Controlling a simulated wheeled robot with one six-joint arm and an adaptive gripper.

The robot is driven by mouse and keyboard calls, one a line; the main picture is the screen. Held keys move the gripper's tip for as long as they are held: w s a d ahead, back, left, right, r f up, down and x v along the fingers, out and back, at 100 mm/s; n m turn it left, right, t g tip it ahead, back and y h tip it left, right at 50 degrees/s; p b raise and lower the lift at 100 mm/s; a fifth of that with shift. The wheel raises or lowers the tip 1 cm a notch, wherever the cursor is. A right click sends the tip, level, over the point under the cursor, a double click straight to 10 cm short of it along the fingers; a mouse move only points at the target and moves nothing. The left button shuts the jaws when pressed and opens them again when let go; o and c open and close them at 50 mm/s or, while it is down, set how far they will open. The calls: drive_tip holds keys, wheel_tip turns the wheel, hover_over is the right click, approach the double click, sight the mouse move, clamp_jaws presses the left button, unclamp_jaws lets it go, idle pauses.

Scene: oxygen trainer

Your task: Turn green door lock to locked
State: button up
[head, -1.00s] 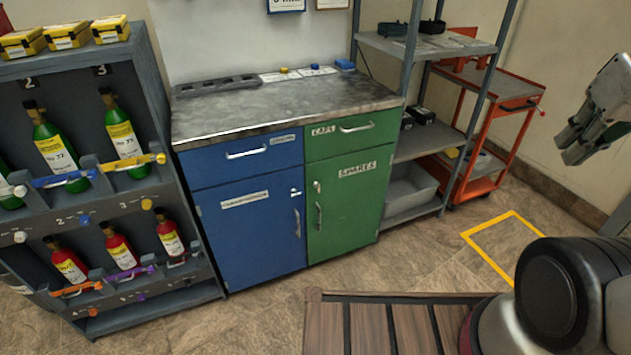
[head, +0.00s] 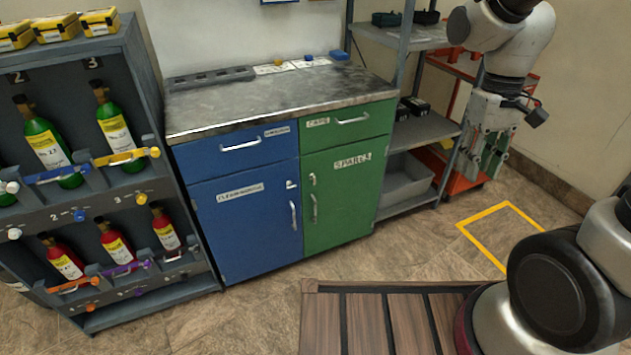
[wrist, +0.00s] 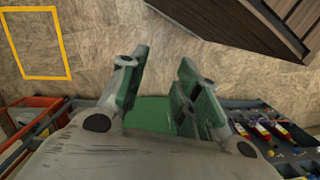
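The green cabinet door (head: 345,210), labelled SPARES, is shut. Its lock (head: 312,180) is a small pale knob at the door's upper left, above the vertical handle (head: 314,208). The knob looks roughly upright, but its exact turn is too small to tell. My gripper (head: 484,172) hangs to the right of the cabinet, in front of the shelving, well apart from the lock. In the wrist view my gripper (wrist: 163,60) has its green fingers spread with nothing between them. The lock cannot be made out in the wrist view.
A blue door (head: 245,225) with its own lock (head: 292,184) adjoins on the left. A bottle rack (head: 150,205) stands further left. A grey shelf (head: 425,140) and orange cart (head: 455,180) are at right.

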drive_tip(key=w+a+f+n, duration=0.1)
drive_tip(key=w+a+f, duration=0.25)
drive_tip(key=f, duration=0.25)
drive_tip(key=w+a+f, duration=0.3)
drive_tip(key=w+f, duration=0.2)
drive_tip(key=f, duration=0.1)
drive_tip(key=n+t+y, duration=0.2)
drive_tip(key=t+y, duration=0.6)
drive_tip(key=t, duration=1)
approach(315, 179)
drive_tip(key=w, duration=0.2)
drive_tip(key=x, duration=0.3)
drive_tip(key=a+x, duration=0.1)
drive_tip(key=x, duration=0.3)
clamp_jaws()
